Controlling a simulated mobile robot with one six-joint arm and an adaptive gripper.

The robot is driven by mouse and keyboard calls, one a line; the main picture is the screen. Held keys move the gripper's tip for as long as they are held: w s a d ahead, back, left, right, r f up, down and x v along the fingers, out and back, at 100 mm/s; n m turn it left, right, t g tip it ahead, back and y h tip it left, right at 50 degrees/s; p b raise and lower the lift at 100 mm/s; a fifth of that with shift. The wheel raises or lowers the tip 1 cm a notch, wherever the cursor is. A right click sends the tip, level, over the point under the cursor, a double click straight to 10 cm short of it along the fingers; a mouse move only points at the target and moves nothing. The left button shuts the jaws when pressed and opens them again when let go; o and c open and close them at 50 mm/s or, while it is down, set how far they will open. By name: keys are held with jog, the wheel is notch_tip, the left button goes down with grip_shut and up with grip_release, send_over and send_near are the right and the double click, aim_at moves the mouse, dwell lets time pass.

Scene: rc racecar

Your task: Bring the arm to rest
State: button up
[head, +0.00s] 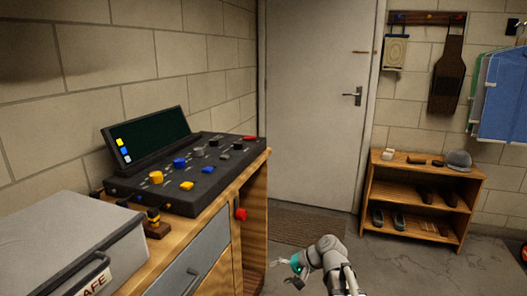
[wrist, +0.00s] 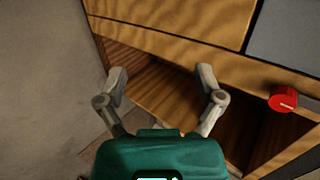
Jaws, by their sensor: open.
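My gripper (head: 285,271) shows low in the head view, to the right of the wooden workbench (head: 254,190) and above the floor. In the wrist view my gripper (wrist: 162,76) has its two fingers spread wide, with nothing between them. Past the fingers are the bench's wooden front and an open shelf space (wrist: 150,95). The gripper looks apart from the bench; the exact gap is hard to tell. My arm links reach up from the bottom edge of the head view.
A red knob (head: 241,214) juts from the bench side; it also shows in the wrist view (wrist: 283,98). A control console (head: 200,165) and a grey case (head: 70,240) stand on the bench. A shoe rack (head: 420,185) stands at right. Floor (head: 395,262) beside the arm is clear.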

jog(key=s+d+f+n+g+h, duration=0.25)
jog(key=s+d+f+h, duration=0.35)
jog(key=s+d+h, duration=0.5)
notch_tip(320, 180, up, 32)
jog(key=y+p, duration=0.1)
jog(key=p, duration=3.1)
jog(key=shift+s+d+n+p, duration=0.3)
jog(key=shift+s+n, duration=0.05)
jog(key=shift+n, duration=0.1)
jog(key=shift+f, duration=0.1)
jog(key=shift+c, duration=0.3)
